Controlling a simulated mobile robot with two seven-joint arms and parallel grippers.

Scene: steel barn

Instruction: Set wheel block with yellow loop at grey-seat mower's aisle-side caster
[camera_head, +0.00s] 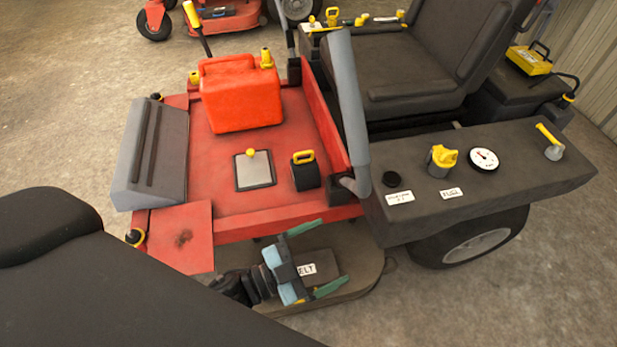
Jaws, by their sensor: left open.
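The wheel block (306,177) is a small black block with a yellow loop on top. It sits on the red floor plate of the mower (230,220), near that plate's right edge. The mower has a dark grey seat (415,65). Its front casters are not visible. My left gripper (333,252) is open and empty, with its green fingers apart. In the picture it is just below the wheel block, in front of the deck cover with a partly hidden label. My right gripper is not in view.
A red fuel can (240,94) and a grey pedal plate (254,170) are on the floor plate beside the block. A grey lever bar (346,110) rises right of it. A second red mower (225,14) stands behind. Bare concrete (60,100) lies at left.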

